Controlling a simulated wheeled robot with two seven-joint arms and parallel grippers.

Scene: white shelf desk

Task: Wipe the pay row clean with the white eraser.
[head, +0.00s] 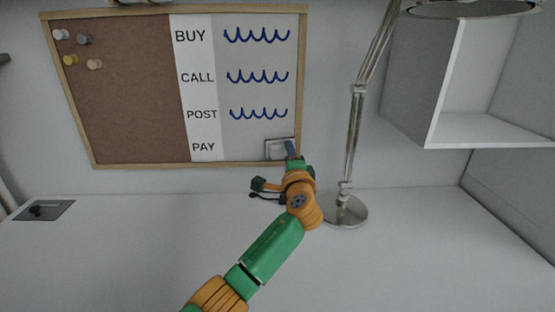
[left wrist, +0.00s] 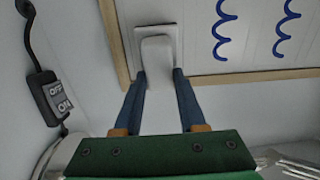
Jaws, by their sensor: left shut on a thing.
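The board has a whiteboard part (head: 228,55) with rows labelled BUY, CALL, POST and PAY. Blue wavy lines (head: 257,114) stand in the BUY, CALL and POST rows. The visible part of the pay row (head: 240,148) is bare, and its right end is covered by the white eraser (head: 275,148). My left gripper (head: 290,150) is shut on the eraser's handle. In the left wrist view the eraser (left wrist: 157,45) sits between the blue fingers (left wrist: 158,76), its pad at the board, apparently touching. Any mark under the pad is hidden. My right gripper is out of view.
A wooden frame (head: 190,163) edges the board, with a pinned cork part (head: 125,95) at left. A metal lamp (head: 345,210) stands right of my left arm. A white shelf (head: 490,130) hangs at right. An OFF/ON switch (left wrist: 52,95) is beside the gripper. The desk's left is mostly clear.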

